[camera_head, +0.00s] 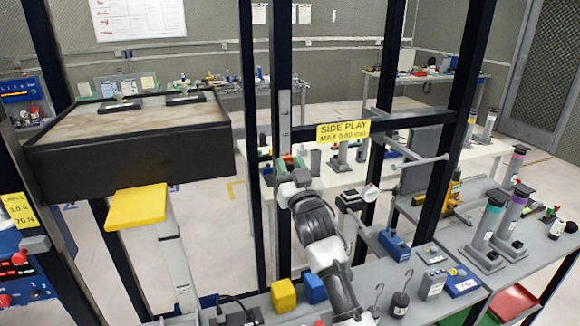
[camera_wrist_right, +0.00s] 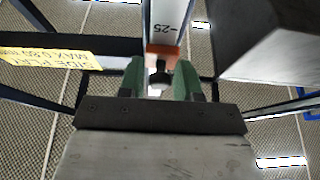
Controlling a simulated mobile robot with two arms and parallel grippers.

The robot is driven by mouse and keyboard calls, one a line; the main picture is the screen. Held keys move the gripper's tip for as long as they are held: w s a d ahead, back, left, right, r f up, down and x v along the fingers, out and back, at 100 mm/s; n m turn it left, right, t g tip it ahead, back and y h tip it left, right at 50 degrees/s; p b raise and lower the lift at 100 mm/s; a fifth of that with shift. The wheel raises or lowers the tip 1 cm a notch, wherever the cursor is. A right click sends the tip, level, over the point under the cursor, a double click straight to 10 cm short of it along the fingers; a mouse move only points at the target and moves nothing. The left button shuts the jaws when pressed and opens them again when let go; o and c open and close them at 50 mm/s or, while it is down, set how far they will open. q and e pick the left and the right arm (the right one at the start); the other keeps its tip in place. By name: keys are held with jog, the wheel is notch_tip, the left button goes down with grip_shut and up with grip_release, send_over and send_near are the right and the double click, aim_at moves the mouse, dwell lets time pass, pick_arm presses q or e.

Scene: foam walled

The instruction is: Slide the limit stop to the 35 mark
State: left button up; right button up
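My right gripper (camera_head: 291,165) is raised against a dark upright post of the frame in the head view. In the right wrist view its two green fingers (camera_wrist_right: 160,80) stand apart, one on each side of a small grey knob (camera_wrist_right: 160,70). The scale shows as a pale strip on the post (camera_head: 284,106) in the head view. The 35 mark is not readable. My left gripper is not in view.
A dark-sided box platform (camera_head: 130,145) with a yellow block (camera_head: 137,207) below stands at left. A yellow SIDE PLAY sign (camera_head: 343,131) hangs on the crossbar right of the post. Below, a bench carries a yellow cube (camera_head: 283,296), a blue block (camera_head: 314,288) and weights.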

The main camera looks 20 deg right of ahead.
aim_at(285, 135)
grip_shut()
notch_tip(285, 135, up, 5)
jog(key=p, duration=0.3)
jog(key=shift+r, duration=0.15)
jog(key=o, duration=0.7)
grip_release()
jog(key=shift+o, duration=0.2)
jog(key=b+v, duration=0.4)
jog(key=v, duration=0.7)
